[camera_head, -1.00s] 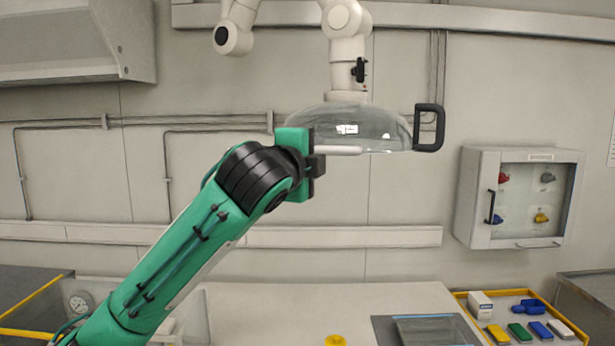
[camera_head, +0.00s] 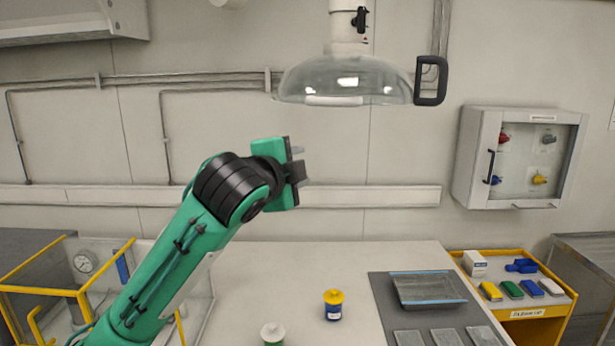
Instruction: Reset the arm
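My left arm, green with black joints, comes in from the lower left. Its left gripper (camera_head: 299,167) is raised in front of the wall, above the white bench and below the clear hood. My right arm and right gripper are not in view.
A clear extraction hood (camera_head: 345,78) with a black handle hangs above. On the bench (camera_head: 265,282) stand a yellow-capped jar (camera_head: 333,305), a white-capped jar (camera_head: 272,335) and a grey tray (camera_head: 430,288). A yellow-framed enclosure (camera_head: 65,298) is left, a yellow cart (camera_head: 538,318) right. A cabinet (camera_head: 520,157) hangs on the wall.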

